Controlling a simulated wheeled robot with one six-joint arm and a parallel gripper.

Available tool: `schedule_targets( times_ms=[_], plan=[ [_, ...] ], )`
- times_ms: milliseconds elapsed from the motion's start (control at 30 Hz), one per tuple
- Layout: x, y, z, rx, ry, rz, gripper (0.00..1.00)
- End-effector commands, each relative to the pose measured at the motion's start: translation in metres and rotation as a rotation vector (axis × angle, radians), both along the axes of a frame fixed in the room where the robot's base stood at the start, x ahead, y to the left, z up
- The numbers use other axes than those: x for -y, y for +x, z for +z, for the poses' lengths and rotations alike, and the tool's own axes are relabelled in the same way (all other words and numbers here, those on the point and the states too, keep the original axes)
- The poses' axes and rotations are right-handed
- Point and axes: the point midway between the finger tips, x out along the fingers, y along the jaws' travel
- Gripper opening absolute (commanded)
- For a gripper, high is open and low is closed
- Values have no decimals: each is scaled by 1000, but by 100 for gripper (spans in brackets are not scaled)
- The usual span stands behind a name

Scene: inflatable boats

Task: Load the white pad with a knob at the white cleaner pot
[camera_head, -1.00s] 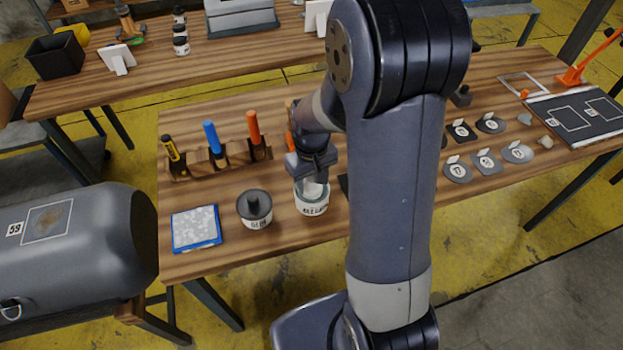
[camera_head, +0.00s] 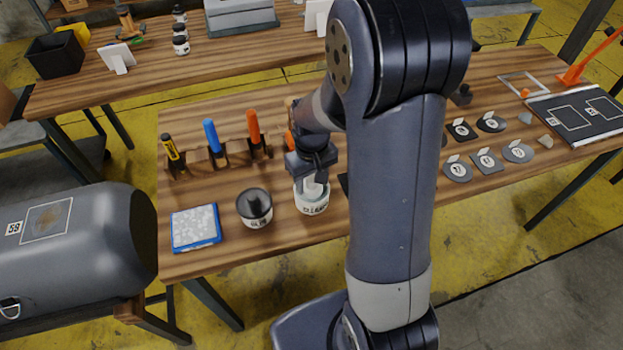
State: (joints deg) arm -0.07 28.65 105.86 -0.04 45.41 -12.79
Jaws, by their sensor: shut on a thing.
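The white cleaner pot (camera_head: 312,205) stands near the front edge of the middle workbench, with a dark label on its side. My gripper (camera_head: 310,172) is directly above the pot, pointing down. It is shut on the white pad with a knob (camera_head: 312,187), of which only a pale part shows between the fingers and the pot's rim. The pad is at the pot's mouth. How deep it sits, and whether it touches the contents, I cannot tell. The knob is hidden by the fingers.
A dark-topped glue pot (camera_head: 255,207) stands close on the left, beside a blue-edged tray (camera_head: 195,228). Behind is a wooden rack (camera_head: 217,157) with several handled tools. Labelled patches (camera_head: 486,160) lie right of my arm, which hides the bench's middle.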

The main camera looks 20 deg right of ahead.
Motion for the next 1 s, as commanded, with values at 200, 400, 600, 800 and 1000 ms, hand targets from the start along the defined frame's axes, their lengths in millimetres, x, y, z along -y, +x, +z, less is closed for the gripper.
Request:
schedule_targets(
  times_ms=[200, 400, 600, 800, 1000],
  plan=[
    [0, -1, -2, -4, 0, 0, 29],
    [0, -1, 7, -3, 0, 0, 29],
    [0, -1, 24, -1, 0, 0, 29],
    [0, 0, 40, -1, 0, 0, 29],
    [0, 0, 56, -1, 0, 0, 29]
  ],
)
